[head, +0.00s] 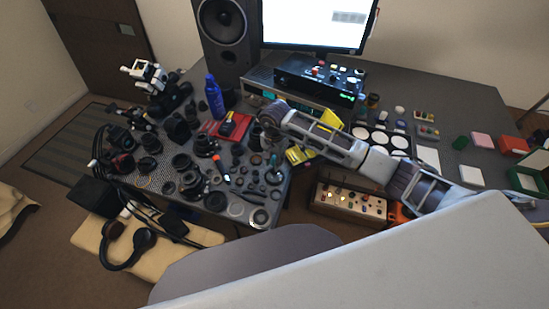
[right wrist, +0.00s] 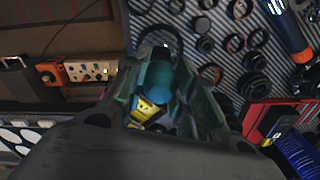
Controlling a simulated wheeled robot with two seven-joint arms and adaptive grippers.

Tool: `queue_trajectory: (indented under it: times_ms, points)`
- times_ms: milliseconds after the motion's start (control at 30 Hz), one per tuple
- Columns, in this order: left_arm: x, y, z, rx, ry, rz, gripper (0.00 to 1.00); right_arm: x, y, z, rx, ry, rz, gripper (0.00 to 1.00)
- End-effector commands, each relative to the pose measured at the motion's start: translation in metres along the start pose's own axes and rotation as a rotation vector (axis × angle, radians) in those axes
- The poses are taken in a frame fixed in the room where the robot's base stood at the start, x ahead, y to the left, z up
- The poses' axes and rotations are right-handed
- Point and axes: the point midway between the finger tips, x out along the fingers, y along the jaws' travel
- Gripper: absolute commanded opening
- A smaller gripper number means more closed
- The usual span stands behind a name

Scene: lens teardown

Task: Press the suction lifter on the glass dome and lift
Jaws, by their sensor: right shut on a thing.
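My right arm reaches in from the right in the head view, and its gripper (head: 268,134) is over the right part of the lens-covered mat. The right wrist view shows the gripper fingers (right wrist: 160,58) closed around a rounded teal thing (right wrist: 158,76), which looks like the suction lifter. A dark round shape sits just past the fingertips, too dim to name. I cannot pick out the glass dome for certain, and I cannot tell whether the lifter touches it. My left gripper is not in view.
Several dark lenses and rings lie on the striped mat (head: 150,182). A red tray (head: 228,129) and a blue bottle (head: 214,97) stand behind them. A pedal box with knobs (head: 348,203) is at the right, below my arm. A monitor (head: 315,22) and speaker (head: 224,35) are behind.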

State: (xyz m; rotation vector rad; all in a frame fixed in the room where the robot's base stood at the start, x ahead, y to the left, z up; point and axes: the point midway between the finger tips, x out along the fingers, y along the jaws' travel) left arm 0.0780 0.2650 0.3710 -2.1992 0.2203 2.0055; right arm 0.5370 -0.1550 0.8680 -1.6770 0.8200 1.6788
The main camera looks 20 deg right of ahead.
Motion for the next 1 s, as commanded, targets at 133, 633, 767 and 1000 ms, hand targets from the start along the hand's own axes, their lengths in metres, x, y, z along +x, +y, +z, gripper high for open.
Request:
queue_trajectory:
  times_ms: [133, 633, 767, 1000]
  points:
    - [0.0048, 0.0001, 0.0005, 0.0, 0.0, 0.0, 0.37, 0.0081, -0.0004, 0.0002, -0.001, 0.0, -0.001, 0.06]
    - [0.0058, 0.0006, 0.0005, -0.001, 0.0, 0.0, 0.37, 0.011, -0.0003, 0.0001, -0.001, 0.001, -0.001, 0.06]
    - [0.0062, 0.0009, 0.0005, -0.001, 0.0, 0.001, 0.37, 0.011, -0.0003, -0.0001, -0.001, 0.001, -0.001, 0.06]
    - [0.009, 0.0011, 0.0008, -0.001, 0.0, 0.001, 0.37, 0.0115, 0.0001, -0.0004, 0.0, 0.001, 0.0, 0.06]
